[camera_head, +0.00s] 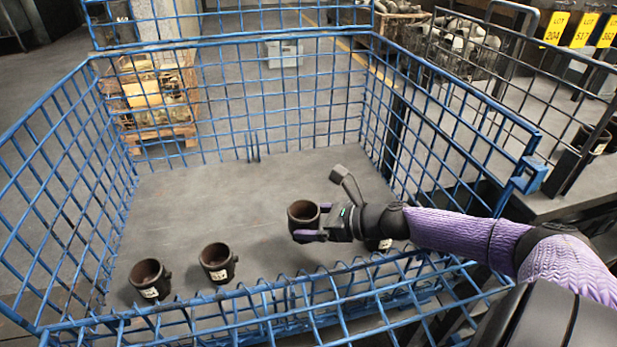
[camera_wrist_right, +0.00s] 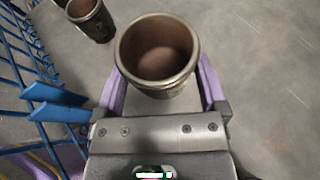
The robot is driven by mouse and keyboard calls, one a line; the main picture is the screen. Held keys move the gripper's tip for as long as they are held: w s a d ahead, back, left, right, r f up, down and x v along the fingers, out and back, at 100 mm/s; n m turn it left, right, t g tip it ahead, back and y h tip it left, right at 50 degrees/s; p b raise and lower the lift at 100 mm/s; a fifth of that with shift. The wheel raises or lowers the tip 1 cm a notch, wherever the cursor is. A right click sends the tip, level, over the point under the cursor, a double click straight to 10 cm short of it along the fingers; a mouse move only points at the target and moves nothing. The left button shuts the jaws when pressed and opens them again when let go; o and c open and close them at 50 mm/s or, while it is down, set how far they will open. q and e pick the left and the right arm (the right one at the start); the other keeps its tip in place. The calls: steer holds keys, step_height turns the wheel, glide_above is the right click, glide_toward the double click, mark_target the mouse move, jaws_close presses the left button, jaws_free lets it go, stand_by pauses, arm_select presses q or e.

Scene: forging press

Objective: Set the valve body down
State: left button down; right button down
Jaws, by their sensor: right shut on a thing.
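My right gripper (camera_head: 311,236) is shut on a dark brown, cup-shaped valve body (camera_head: 303,214) inside the blue wire basket (camera_head: 262,37). In the right wrist view the valve body (camera_wrist_right: 158,54) sits upright with its round opening up, between the two purple fingers (camera_wrist_right: 159,88). I cannot tell whether its base touches the basket floor. Two similar valve bodies, one at the left (camera_head: 150,280) and one nearer the middle (camera_head: 218,263), stand upright near the front side. Another is partly hidden under my right arm (camera_head: 378,244). My left gripper is not in view.
The basket's blue wire walls surround the work area, with the front rim (camera_head: 330,279) close to the standing valve bodies. The grey basket floor (camera_head: 250,190) is clear towards the back. A dark table with a wire fence stands at the right.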

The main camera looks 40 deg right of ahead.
steer(key=shift+r, duration=0.25)
steer(key=shift+f, duration=0.6)
jaws_free()
steer(key=shift+f, duration=0.1)
steer(key=shift+r, duration=0.2)
arm_select(q)
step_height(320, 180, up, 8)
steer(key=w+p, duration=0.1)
steer(key=p, duration=0.7)
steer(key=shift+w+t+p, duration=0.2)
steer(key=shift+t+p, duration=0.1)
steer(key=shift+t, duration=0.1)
arm_select(e)
steer(key=v, duration=1.2)
steer(key=shift+r, duration=0.4)
